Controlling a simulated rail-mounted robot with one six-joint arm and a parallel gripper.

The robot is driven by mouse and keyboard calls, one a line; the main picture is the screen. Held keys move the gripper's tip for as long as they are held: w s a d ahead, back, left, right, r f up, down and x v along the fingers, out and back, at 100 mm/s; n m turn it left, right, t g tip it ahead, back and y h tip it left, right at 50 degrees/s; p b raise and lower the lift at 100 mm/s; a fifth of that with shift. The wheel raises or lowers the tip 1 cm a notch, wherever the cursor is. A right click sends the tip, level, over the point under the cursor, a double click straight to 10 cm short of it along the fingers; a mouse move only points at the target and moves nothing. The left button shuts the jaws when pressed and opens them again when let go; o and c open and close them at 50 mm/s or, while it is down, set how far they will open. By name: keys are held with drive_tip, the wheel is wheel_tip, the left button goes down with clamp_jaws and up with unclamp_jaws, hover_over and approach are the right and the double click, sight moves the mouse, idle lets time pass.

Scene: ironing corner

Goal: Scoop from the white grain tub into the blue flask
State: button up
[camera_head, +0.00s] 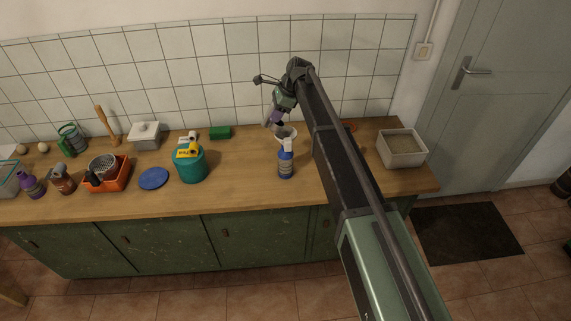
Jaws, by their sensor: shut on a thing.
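The white grain tub (386,158) stands open at the right end of the counter, filled with pale grain. The blue flask (286,168) stands upright near the counter's middle. A pale cup- or funnel-like piece (293,134) shows right above or behind its top; I cannot tell whether it sits in the mouth. My gripper (276,112) is above and slightly left of the flask, shut on a small purple thing (270,118), perhaps the scoop's handle. The scoop's bowl and any grain in it cannot be made out.
A teal canister (191,167) with a yellow-labelled item on top, a blue disc (153,178) and an orange bin (107,184) stand left of the flask. Counter between flask and canister is clear. My arm hides counter right of the flask.

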drive_tip(key=shift+r+p, duration=3.6)
drive_tip(key=shift+r, duration=0.05)
drive_tip(key=shift+f, duration=0.1)
drive_tip(key=shift+h+p, duration=0.4)
drive_tip(key=shift+t+h+p, duration=0.3)
drive_tip(key=shift+h, duration=0.5)
drive_tip(key=h, duration=0.2)
drive_tip(key=shift+t+h, duration=0.3)
drive_tip(key=shift+h, duration=0.1)
